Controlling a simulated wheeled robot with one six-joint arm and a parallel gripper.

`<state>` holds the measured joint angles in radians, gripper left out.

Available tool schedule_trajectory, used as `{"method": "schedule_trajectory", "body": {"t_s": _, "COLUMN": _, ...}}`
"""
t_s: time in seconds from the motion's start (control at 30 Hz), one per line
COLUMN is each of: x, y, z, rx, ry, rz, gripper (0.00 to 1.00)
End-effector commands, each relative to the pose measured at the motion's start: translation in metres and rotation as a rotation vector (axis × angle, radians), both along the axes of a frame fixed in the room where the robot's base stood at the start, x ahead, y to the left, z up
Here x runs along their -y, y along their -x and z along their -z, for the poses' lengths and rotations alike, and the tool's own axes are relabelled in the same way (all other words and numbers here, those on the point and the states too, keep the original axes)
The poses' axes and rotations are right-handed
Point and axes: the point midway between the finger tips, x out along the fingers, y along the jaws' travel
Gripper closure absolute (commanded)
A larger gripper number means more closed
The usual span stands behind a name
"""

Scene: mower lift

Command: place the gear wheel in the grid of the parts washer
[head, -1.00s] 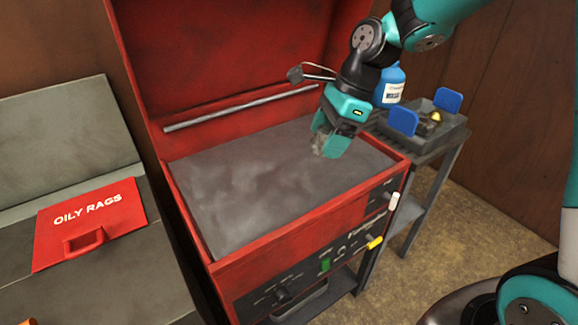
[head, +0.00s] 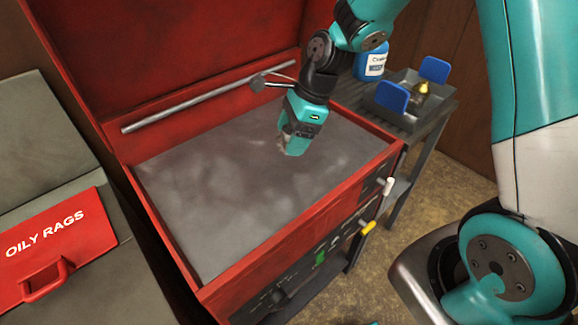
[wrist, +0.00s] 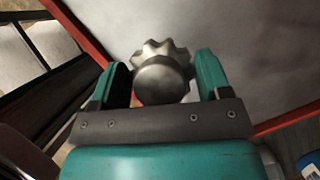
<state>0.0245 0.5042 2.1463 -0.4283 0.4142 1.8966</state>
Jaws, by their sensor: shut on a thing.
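My gripper (head: 288,148) hangs over the open red parts washer (head: 290,226), above the right part of its grey basin (head: 220,190). In the wrist view my gripper (wrist: 163,82) is shut on the gear wheel (wrist: 162,72), a grey metal piece with a toothed rim and a round hub. The gear wheel sits between the two teal fingers. In the head view the gear wheel is mostly hidden by the fingers. No separate grid can be made out in the basin; its surface looks smooth and mottled grey.
The washer's red lid stands open behind, with a metal bar (head: 190,106) along it. A red oily rags lid (head: 50,240) is at the left. At the right a dark cart holds a tray with blue plates (head: 391,97) and a blue-white bottle (head: 370,62).

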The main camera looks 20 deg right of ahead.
Motion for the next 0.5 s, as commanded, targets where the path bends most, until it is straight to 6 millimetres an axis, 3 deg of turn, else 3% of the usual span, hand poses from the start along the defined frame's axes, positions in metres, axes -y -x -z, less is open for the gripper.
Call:
{"method": "schedule_trajectory", "body": {"t_s": 0.1, "x": -0.001, "y": 0.001, "z": 0.033, "rx": -0.006, "ry": -0.001, "rz": 0.000, "gripper": 0.63}}
{"method": "schedule_trajectory", "body": {"t_s": 0.2, "x": -0.001, "y": 0.001, "z": 0.051, "rx": -0.004, "ry": -0.001, "rz": -0.003, "gripper": 0.63}}
{"method": "schedule_trajectory", "body": {"t_s": 0.5, "x": -0.001, "y": 0.000, "z": 0.083, "rx": -0.002, "ry": 0.000, "rz": -0.002, "gripper": 0.63}}
